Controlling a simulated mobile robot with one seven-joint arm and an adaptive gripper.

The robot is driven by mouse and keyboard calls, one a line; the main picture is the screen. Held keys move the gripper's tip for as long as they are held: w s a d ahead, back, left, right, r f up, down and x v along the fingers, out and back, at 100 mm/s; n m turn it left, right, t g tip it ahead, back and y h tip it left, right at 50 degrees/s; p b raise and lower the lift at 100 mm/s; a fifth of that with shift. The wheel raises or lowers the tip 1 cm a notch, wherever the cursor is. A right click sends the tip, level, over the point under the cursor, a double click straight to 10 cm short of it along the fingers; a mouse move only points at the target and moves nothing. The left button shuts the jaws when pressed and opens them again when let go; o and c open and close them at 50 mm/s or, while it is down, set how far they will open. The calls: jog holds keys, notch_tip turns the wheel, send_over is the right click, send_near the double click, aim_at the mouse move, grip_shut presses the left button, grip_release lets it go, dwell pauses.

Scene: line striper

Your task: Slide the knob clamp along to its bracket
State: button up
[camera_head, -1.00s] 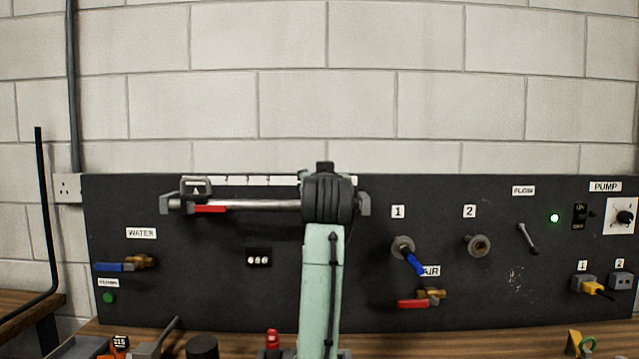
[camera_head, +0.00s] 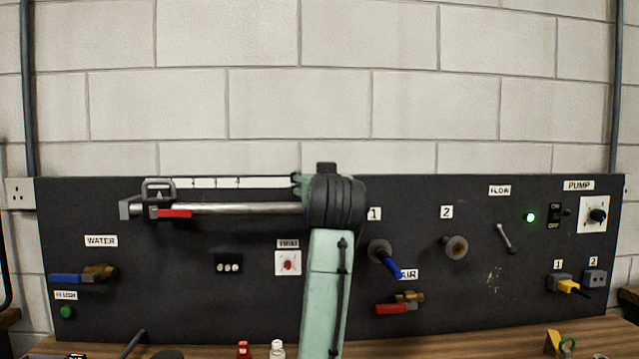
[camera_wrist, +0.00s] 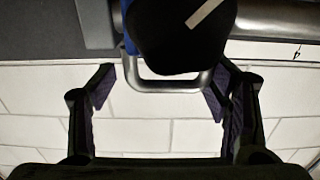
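The knob clamp shows in the wrist view as a black knob (camera_wrist: 180,35) with a white line, a grey loop handle (camera_wrist: 170,87) and a sliver of blue. It sits on the metal rail (camera_wrist: 280,18), close beside a grey bracket (camera_wrist: 95,25); I cannot tell if they touch. In the head view my arm hides the clamp at the rail's (camera_head: 240,208) right end. My gripper (camera_wrist: 160,92) is open, its fingers on either side of the loop handle, with gaps showing.
A second clamp with a red lever (camera_head: 174,213) sits by the left end bracket (camera_head: 125,209). The dark panel (camera_head: 340,320) also carries a blue-handled spout (camera_head: 386,256), valves and switches. Small bottles (camera_head: 277,349) stand on the bench below.

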jog(key=shift+s+d+r, duration=0.1)
jog(key=shift+d, duration=0.05)
jog(key=s, duration=1.2)
